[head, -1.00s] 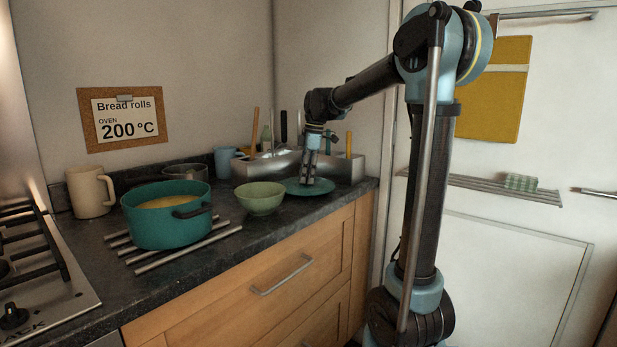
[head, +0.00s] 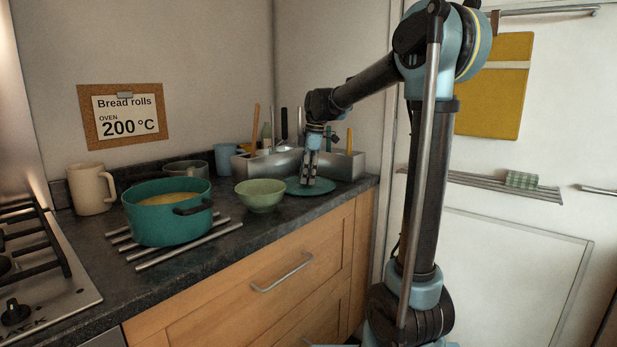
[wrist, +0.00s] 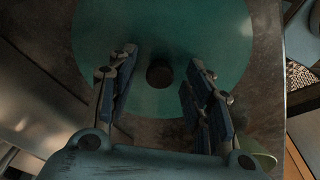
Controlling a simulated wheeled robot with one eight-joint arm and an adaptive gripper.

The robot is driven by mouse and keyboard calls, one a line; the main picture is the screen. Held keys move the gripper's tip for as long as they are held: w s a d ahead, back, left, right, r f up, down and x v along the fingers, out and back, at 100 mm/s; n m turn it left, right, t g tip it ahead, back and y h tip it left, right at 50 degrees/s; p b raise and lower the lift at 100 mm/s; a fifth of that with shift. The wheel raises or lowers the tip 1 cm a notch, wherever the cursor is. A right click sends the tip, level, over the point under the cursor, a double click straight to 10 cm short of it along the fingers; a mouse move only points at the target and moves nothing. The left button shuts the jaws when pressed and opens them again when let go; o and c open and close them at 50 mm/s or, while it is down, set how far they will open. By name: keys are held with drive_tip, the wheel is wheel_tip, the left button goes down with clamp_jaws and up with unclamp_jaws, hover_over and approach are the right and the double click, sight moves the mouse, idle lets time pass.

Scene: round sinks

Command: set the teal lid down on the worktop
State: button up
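The teal lid (head: 325,187) lies flat on the dark worktop (head: 245,250), right of the green bowl and near the worktop's right end. The wrist view shows it from above as a round teal disc (wrist: 218,35) with a dark knob (wrist: 160,75) at its middle. My gripper (head: 307,181) points down over the lid. In the wrist view its two fingers (wrist: 161,60) are spread on either side of the knob, with a gap on each side. Whether the fingertips touch the lid's surface cannot be told.
A green bowl (head: 260,195) stands close left of the lid. A teal pot (head: 160,224) with yellow contents sits on metal bars farther left. A metal box (head: 345,167) with upright utensils is behind the lid. A cream mug (head: 90,188) and blue cup (head: 224,158) stand behind.

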drive_tip(key=shift+r, duration=0.1)
wheel_tip(320, 180, up, 11)
drive_tip(key=d, duration=0.2)
drive_tip(key=s+d+f+m, duration=0.5)
drive_tip(key=s+d, duration=0.2)
drive_tip(key=s, duration=0.1)
drive_tip(key=s+d+f+m, duration=0.4)
drive_tip(key=s+f, duration=0.4)
drive_tip(key=s+d+f+m+t+h, duration=0.1)
drive_tip(key=s+d+f+m, duration=0.3)
drive_tip(key=s+f, duration=0.3)
drive_tip(key=s+d+f+m+t, duration=0.1)
drive_tip(key=s+d+f+m, duration=0.3)
drive_tip(key=s+f+m, duration=0.2)
wheel_tip(320, 180, down, 5)
drive_tip(key=s, duration=0.2)
drive_tip(key=shift+s+d+h, duration=0.35)
drive_tip(key=shift+h, duration=0.05)
drive_tip(key=shift+r, duration=0.1)
drive_tip(key=shift+w+f, duration=0.2)
drive_tip(key=shift+w, duration=0.25)
